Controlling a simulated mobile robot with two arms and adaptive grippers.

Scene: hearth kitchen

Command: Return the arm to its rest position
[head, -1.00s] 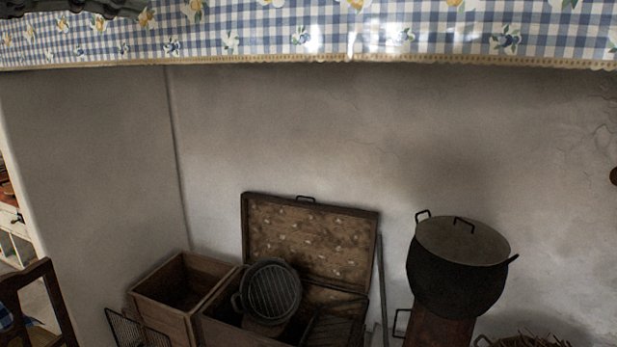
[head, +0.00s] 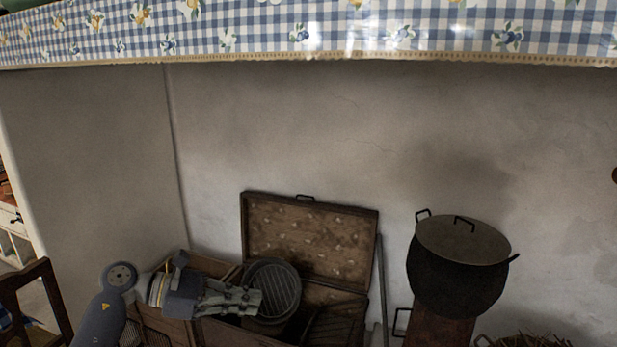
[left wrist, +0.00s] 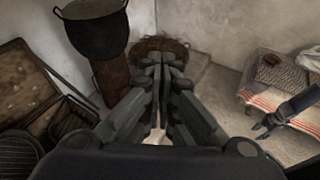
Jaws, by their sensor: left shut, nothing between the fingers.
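My left gripper (head: 252,302) is in the lower left of the head view, pointing right, with the forearm coming up from the bottom edge. It is shut and empty. From the head it overlaps the wooden boxes and the round ribbed pan; contact cannot be told. In the left wrist view its fingers (left wrist: 160,62) are together, pointing away in front of the wicker basket. What looks like my right gripper (left wrist: 262,128) shows at the right of that view, too small to tell its state.
An open wooden chest (head: 310,240) holds the ribbed pan (head: 285,285). A chair (head: 38,290) is at the left. A mantel with checked cloth (head: 330,35) overhangs the top.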

